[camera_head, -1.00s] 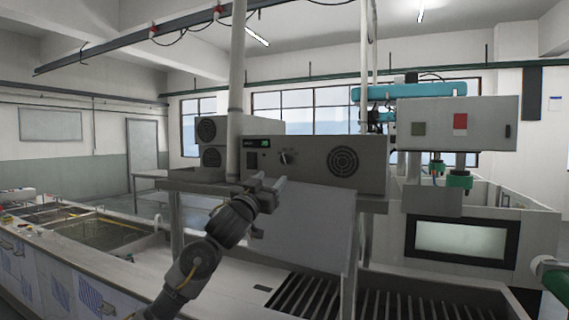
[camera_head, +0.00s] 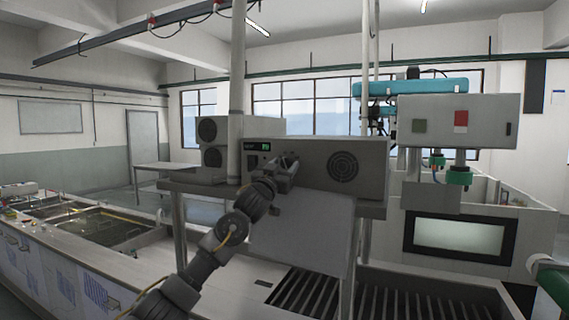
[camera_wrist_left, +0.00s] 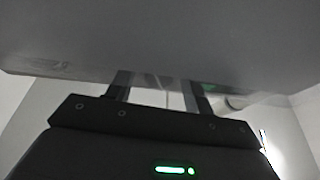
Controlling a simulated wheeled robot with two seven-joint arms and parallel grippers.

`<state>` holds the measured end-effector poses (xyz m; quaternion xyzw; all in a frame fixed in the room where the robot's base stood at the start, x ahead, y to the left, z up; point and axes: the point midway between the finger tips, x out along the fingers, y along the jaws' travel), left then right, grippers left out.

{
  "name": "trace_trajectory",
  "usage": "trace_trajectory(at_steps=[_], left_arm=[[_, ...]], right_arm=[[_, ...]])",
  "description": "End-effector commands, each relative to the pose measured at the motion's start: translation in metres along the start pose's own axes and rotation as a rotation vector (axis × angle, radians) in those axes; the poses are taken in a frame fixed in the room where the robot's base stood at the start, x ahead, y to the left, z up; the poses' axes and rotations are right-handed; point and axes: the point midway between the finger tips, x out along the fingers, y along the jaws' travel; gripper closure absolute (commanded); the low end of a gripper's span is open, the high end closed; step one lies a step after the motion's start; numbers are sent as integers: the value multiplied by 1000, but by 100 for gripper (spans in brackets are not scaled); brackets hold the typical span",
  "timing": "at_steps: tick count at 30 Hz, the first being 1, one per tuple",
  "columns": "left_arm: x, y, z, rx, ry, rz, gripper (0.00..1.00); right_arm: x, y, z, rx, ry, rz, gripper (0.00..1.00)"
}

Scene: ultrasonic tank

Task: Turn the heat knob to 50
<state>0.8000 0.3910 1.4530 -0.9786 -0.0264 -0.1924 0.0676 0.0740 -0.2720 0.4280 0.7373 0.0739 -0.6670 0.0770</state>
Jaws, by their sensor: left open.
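The grey control box (camera_head: 372,183) stands on a raised shelf and has a small green-lit display (camera_head: 265,147), its digits too small to read surely. My left gripper (camera_head: 288,161) is at the front of the box, right of the display, at the heat knob's place. Its fingers hide most or all of the knob, and I cannot tell whether they touch it. In the left wrist view the two fingers (camera_wrist_left: 160,88) are apart and reach up under a broad grey surface; no knob shows clearly there.
A round fan grille (camera_head: 343,164) is on the box, right of the gripper. A grey panel (camera_head: 305,235) hangs below. A vertical pole (camera_head: 237,90) stands left of the gripper. A slatted tank (camera_head: 320,291) lies below, and a machine (camera_head: 458,120) stands right.

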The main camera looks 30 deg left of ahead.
Motion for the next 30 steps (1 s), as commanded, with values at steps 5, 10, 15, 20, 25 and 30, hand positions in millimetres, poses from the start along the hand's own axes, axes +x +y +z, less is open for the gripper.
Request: trace_trajectory(at_steps=[5,10,15,20,25,30], left_arm=[[1,1,0,0,1,1,48],[1,1,0,-1,1,1,57],[1,1,0,-1,0,1,79],[1,3,0,-1,1,1,92],[1,1,0,18,0,9,92],[2,0,0,84,1,36,92]], right_arm=[[-1,0,6,0,-9,0,100],[-1,2,7,-1,-10,2,100],[-1,3,7,-2,-10,4,100],[-1,4,7,-3,-10,4,100],[-1,4,7,-3,-10,4,100],[-4,3,6,-3,-10,4,100]])
